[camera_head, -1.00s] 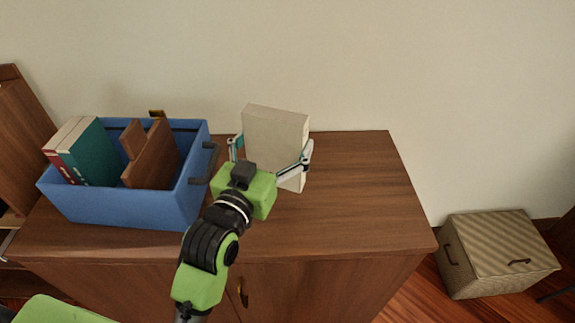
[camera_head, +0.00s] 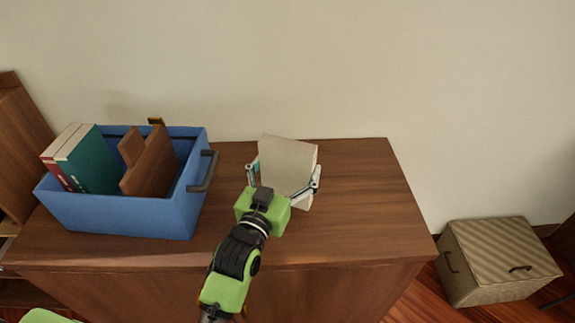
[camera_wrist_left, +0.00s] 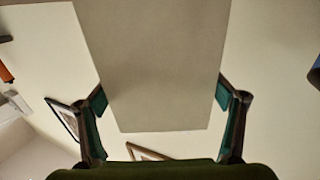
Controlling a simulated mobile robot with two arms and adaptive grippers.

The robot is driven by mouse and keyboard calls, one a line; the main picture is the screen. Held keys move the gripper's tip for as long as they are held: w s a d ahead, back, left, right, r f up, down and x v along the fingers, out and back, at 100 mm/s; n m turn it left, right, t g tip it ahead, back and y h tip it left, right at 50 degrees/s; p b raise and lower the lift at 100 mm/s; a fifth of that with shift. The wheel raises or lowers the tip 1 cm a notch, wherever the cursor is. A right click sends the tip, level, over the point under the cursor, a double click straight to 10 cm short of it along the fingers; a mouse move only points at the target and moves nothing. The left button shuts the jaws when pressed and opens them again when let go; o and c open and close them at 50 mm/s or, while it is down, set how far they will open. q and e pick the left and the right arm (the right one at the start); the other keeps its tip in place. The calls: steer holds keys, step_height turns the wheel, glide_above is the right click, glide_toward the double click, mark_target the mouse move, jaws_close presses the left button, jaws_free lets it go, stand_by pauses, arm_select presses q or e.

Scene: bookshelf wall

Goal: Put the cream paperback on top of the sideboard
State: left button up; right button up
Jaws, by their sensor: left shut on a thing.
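The cream paperback (camera_head: 287,163) is held upright, slightly tilted, over the right-middle part of the sideboard (camera_head: 365,200). My left gripper (camera_head: 284,182) is shut on it, one finger on each side edge. The paperback (camera_wrist_left: 155,60) also fills the middle of the left wrist view, between the two fingers (camera_wrist_left: 162,110). The book's lower end is partly hidden behind the gripper in the head view, so I cannot tell whether it touches the top. My right gripper is not in view.
A blue bin (camera_head: 120,215) with a dark handle stands on the sideboard's left, holding a teal book (camera_head: 92,162), a red book and brown wooden pieces (camera_head: 152,165). A woven lidded box (camera_head: 500,262) sits on the floor at right. The sideboard's right end is clear.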

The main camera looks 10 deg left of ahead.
arm_select(q)
steer(key=shift+r, duration=0.1)
steer(key=o, duration=1.6)
steer(key=shift+f, duration=0.2)
steer(key=shift+o, duration=0.2)
steer(key=shift+s+r, duration=0.1)
steer(key=shift+r, duration=0.05)
steer(key=shift+s, duration=0.4)
steer(key=s+a+p, duration=0.1)
steer(key=s+p, duration=0.2)
steer(key=s, duration=0.8)
steer(key=shift+a, duration=0.2)
